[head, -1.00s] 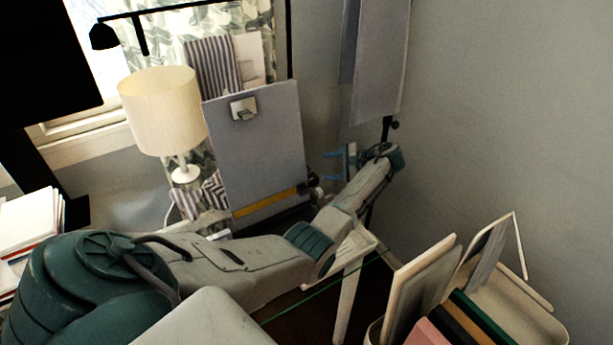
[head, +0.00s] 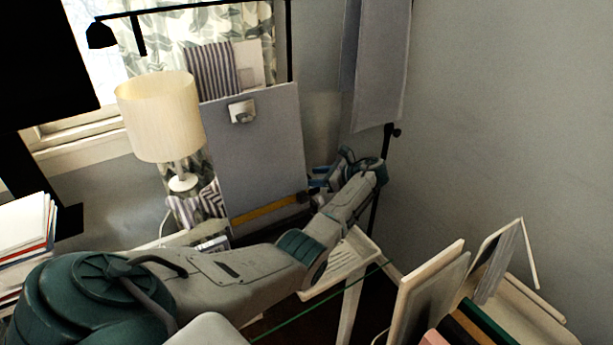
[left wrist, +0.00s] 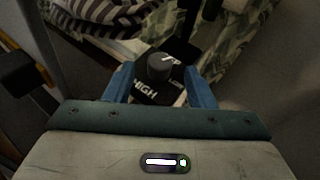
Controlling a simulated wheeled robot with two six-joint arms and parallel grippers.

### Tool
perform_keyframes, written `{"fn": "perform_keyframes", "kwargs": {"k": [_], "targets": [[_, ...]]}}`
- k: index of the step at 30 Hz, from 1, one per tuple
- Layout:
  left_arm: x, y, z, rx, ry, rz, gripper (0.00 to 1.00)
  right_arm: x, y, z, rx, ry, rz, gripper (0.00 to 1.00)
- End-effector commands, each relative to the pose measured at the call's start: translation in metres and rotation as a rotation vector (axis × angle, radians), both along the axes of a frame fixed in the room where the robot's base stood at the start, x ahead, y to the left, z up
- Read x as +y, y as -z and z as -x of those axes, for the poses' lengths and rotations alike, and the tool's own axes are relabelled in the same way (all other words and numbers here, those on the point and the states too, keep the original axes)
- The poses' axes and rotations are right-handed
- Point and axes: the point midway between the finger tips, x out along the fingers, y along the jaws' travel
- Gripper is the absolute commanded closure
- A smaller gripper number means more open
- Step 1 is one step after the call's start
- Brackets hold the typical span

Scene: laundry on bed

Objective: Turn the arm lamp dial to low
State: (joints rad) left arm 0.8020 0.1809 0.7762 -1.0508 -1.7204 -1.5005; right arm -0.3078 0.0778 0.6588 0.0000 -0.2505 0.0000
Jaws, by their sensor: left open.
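The lamp dial (left wrist: 159,66) is a dark round knob on a black plate (left wrist: 148,97) in the left wrist view. "HIGH" is printed on the near left of the plate, and a smaller label, apparently "LOW", on the right. A white mark shows at the knob's far right edge. My left gripper (left wrist: 160,82) is open, its two blue fingers on either side of the dial; I cannot tell if they touch it. In the head view the left gripper (head: 320,178) is beside the grey board. The black arm lamp (head: 102,36) hangs at upper left. The dial is not discernible there.
A grey board (head: 257,150) with a clip stands left of the gripper. A cream table lamp (head: 160,118) is farther left. A dark pole (head: 386,150) with hanging grey cloth stands at right. Striped cloth (left wrist: 95,22) lies beyond the dial. A bin of boards (head: 500,310) is at lower right.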

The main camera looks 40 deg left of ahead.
Motion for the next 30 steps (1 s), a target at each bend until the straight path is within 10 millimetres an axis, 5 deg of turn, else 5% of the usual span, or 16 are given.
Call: {"fn": "perform_keyframes", "kwargs": {"k": [7, 18, 25, 30], "targets": [[0.028, 0.011, 0.008, 0.000, 0.000, 0.000, 0.50, 0.001, -0.005, 0.001, -0.003, 0.000, -0.001, 0.64], [0.033, 0.015, 0.010, -0.001, 0.000, 0.001, 0.50, -0.002, -0.005, -0.002, -0.004, -0.001, 0.002, 0.64], [0.033, 0.014, 0.010, -0.002, 0.001, 0.001, 0.95, -0.005, -0.005, -0.002, -0.004, -0.002, 0.006, 0.64], [0.033, 0.012, 0.010, -0.001, 0.013, -0.001, 0.95, -0.006, -0.012, -0.002, -0.004, -0.002, 0.006, 0.64]]}}
